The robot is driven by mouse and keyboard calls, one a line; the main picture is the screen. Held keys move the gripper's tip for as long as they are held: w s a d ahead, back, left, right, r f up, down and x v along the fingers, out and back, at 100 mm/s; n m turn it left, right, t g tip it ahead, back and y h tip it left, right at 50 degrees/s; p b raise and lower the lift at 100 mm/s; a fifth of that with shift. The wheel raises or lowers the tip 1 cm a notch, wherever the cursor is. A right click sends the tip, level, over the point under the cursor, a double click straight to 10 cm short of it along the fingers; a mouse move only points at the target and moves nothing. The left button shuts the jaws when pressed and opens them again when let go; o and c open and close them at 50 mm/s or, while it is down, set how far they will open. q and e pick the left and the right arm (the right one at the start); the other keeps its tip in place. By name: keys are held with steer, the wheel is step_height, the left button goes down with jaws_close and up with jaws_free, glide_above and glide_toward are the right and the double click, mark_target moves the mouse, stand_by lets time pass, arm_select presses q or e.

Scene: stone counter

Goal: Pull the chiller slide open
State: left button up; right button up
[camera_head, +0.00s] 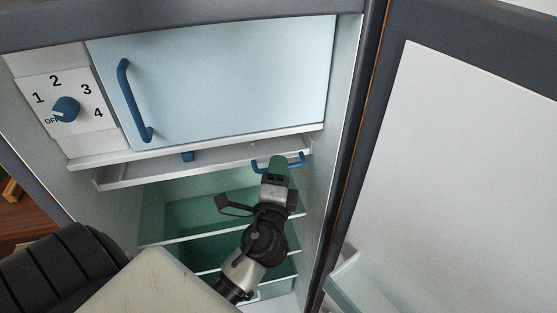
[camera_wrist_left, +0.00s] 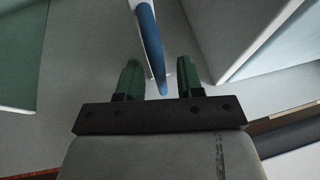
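The chiller slide (camera_head: 210,166) is a shallow grey-white tray under the pale blue freezer door in the open fridge. A blue bar handle (camera_head: 297,163) sits at the right of its front edge. My left gripper (camera_head: 278,163) is at this handle and covers part of it. In the left wrist view, my left gripper (camera_wrist_left: 159,68) has its green fingers apart. The blue handle (camera_wrist_left: 150,45) reaches down between them, with a visible gap on each side. Whether it touches a finger lower down I cannot tell. My right gripper is not in view.
The freezer door (camera_head: 220,80) with a vertical blue handle (camera_head: 130,100) is shut above the slide. A blue dial (camera_head: 66,109) is at left. Green-tinted shelves (camera_head: 200,235) lie below. The fridge door (camera_head: 470,170) stands open at right.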

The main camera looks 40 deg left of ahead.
arm_select(q)
steer(key=shift+w+a, duration=0.25)
steer(key=shift+w, duration=0.15)
steer(key=shift+c, duration=0.3)
jaws_close()
